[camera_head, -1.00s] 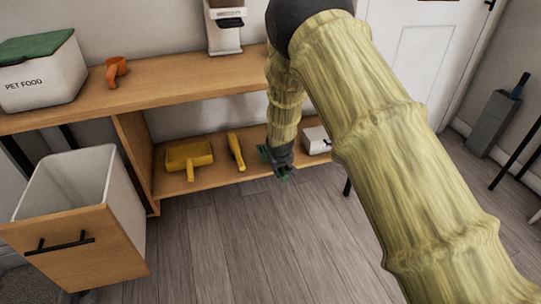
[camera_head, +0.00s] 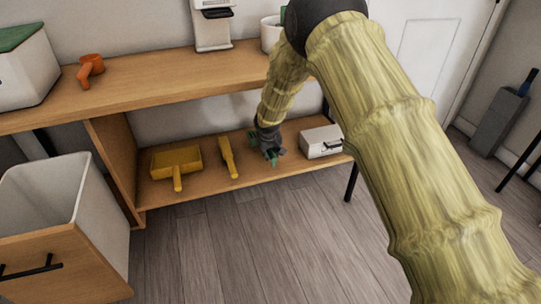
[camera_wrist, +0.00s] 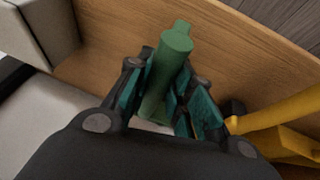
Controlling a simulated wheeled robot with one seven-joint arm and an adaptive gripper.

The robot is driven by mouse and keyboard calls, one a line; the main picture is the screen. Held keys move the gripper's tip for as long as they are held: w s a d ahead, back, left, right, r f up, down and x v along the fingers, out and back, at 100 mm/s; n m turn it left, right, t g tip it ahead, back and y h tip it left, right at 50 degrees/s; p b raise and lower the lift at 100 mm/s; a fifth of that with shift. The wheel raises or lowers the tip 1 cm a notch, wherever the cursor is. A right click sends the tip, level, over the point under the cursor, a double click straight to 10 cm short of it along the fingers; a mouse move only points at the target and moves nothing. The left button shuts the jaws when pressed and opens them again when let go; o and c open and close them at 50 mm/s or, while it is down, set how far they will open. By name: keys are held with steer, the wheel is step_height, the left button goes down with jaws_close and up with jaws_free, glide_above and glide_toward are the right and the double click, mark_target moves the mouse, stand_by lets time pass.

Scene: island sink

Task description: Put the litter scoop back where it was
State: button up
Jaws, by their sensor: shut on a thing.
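My gripper (camera_head: 268,150) is over the lower wooden shelf (camera_head: 205,183), between a yellow brush and a white box. In the wrist view my gripper (camera_wrist: 168,95) is shut on a green handle, which I take to be the litter scoop (camera_wrist: 172,50). The handle's rounded end points away from the wrist, towards the shelf's front edge. The rest of the scoop is hidden by the gripper. In the head view only small green bits show at the fingers. I cannot tell whether the scoop touches the shelf.
The yellow brush (camera_head: 228,158) and yellow dustpan (camera_head: 176,163) lie left of my gripper. The white box (camera_head: 321,141) stands on its right. The upper shelf (camera_head: 160,80) overhangs, with an orange scoop (camera_head: 90,67) on it. An open bin (camera_head: 105,215) stands at left.

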steer(key=shift+w+d, duration=0.25)
steer(key=shift+w, duration=0.15)
steer(key=shift+b+x, duration=0.95)
steer(key=shift+x, duration=0.05)
steer(key=shift+f+b, duration=0.95)
steer(key=shift+b, duration=0.05)
steer(key=shift+r, duration=0.15)
steer(key=o, duration=1)
steer(key=shift+c, duration=0.2)
